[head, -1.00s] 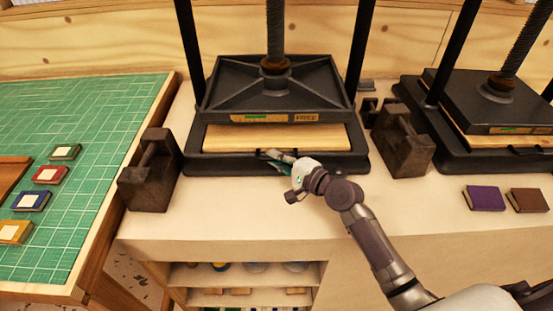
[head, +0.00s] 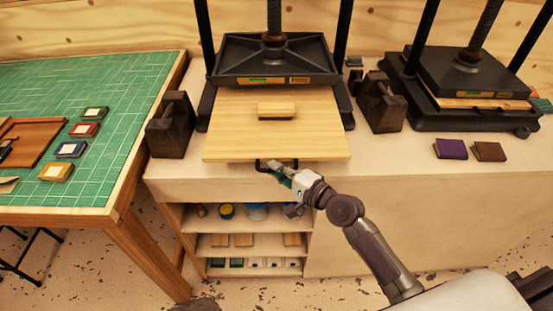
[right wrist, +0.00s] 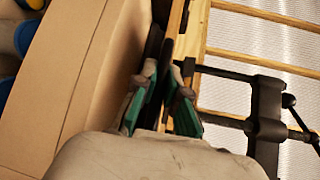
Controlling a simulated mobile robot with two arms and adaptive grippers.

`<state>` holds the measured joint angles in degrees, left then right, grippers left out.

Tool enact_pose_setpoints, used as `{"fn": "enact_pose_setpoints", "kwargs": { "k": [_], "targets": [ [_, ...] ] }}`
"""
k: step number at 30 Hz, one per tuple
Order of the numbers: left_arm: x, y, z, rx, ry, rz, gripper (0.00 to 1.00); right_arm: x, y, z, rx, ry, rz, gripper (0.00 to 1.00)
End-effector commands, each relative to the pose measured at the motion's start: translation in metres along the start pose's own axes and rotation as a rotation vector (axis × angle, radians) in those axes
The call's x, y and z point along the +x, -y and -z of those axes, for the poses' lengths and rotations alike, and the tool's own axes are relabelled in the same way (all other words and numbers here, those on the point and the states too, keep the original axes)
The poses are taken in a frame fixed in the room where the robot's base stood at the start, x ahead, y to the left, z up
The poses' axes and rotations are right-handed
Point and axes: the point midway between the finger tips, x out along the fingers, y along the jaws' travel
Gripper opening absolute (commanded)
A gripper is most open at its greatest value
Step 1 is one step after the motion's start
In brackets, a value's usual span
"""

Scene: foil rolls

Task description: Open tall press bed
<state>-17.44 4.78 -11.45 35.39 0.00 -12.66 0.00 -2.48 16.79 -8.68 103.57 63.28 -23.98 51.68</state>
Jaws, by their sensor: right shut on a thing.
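The press bed (head: 235,138) is a pale wooden board in the middle press. The black press plate (head: 240,62) is above the back of the bed. A dark handle (head: 290,163) is on the bed's front edge. My right gripper (head: 270,167) is shut on this handle. In the right wrist view its green-and-black fingers (right wrist: 168,78) close around a dark bar, partly hidden. My left gripper is not in view.
Dark metal weights (head: 172,127) and (head: 380,105) flank the press. A second press (head: 465,75) and two small books (head: 451,149) are at right. A green cutting mat (head: 100,85) covers the left table. Shelves (head: 240,240) sit below the counter.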

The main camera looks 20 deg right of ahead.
Motion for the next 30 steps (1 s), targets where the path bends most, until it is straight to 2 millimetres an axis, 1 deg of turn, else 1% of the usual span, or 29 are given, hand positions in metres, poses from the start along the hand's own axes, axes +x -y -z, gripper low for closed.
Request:
{"fn": "enact_pose_setpoints", "kwargs": {
  "k": [1,3,6,16,20,21,23,24,25,30],
  "targets": [
    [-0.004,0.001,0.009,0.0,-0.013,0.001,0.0,-0.004,0.0,-0.004,0.001,0.001,-0.002,0.0],
    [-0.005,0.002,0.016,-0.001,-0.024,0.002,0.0,-0.008,-0.002,-0.008,0.002,0.001,-0.002,0.0],
    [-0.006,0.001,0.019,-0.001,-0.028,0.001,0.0,-0.011,-0.003,-0.011,0.001,0.0,0.0,0.0],
    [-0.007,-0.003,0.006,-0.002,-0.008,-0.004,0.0,-0.013,-0.004,-0.013,0.001,0.0,0.0,0.0],
    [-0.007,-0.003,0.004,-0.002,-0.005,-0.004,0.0,-0.013,-0.004,-0.013,0.001,0.0,0.0,0.0],
    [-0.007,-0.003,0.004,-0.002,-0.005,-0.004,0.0,-0.013,-0.004,-0.013,0.001,0.0,0.0,0.18],
    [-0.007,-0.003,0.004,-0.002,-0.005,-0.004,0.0,-0.013,-0.004,-0.013,0.001,0.0,0.0,0.28],
    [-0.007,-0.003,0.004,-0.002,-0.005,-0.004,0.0,-0.013,-0.004,-0.013,0.001,0.0,0.0,0.34],
    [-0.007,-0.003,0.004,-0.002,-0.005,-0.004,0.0,-0.013,-0.004,-0.013,0.001,0.0,0.0,0.37],
    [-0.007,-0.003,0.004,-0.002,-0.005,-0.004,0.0,-0.013,-0.004,-0.013,0.001,0.0,0.001,0.37]
  ]
}}
